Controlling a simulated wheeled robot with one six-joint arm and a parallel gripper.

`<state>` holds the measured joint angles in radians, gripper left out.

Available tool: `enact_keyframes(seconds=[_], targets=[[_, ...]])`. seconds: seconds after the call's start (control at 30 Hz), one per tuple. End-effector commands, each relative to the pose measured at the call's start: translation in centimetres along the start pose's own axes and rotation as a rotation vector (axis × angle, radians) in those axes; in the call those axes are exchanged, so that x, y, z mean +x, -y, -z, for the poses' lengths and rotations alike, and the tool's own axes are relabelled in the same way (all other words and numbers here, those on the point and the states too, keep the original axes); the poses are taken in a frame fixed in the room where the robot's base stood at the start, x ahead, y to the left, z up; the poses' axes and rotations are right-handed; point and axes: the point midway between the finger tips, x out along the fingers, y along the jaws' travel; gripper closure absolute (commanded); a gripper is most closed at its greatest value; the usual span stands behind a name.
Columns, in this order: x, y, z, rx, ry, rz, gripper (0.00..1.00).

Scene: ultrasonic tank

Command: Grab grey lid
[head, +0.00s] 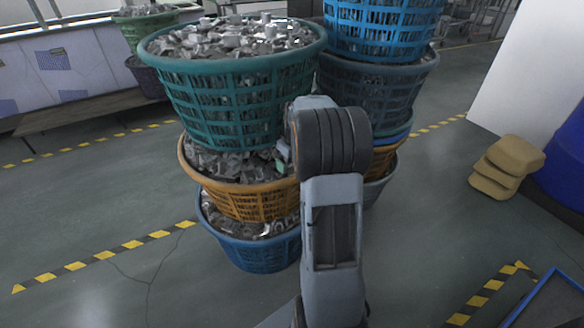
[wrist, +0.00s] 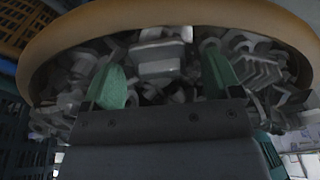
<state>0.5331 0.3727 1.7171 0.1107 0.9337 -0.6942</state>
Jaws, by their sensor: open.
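No piece that I can clearly name as the grey lid shows. In the wrist view my gripper (wrist: 162,82) is open, its two green fingertips spread apart. Grey metal parts fill the space beyond and between them. A pale grey blocky piece (wrist: 160,62) lies between the fingertips; I cannot tell whether it is the lid. The orange basket's rim (wrist: 170,17) curves above the parts. In the head view my arm hides most of the gripper, close to the right side of the orange basket (head: 245,202).
The orange basket is stacked between a teal basket (head: 232,103) full of grey parts above and a blue basket (head: 262,252) below. Another basket stack (head: 380,90) stands close on the right. The floor in front is clear.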

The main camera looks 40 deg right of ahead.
Motion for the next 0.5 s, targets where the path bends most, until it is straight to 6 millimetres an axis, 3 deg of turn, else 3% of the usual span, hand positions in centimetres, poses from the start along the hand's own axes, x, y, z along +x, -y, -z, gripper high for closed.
enact_keyframes(seconds=[0.17, 0.5], targets=[[-0.08, 0.0, 0.03, 0.0, -0.001, 0.0, 0.16], [-0.11, -0.01, 0.02, 0.0, -0.001, -0.001, 0.49]])
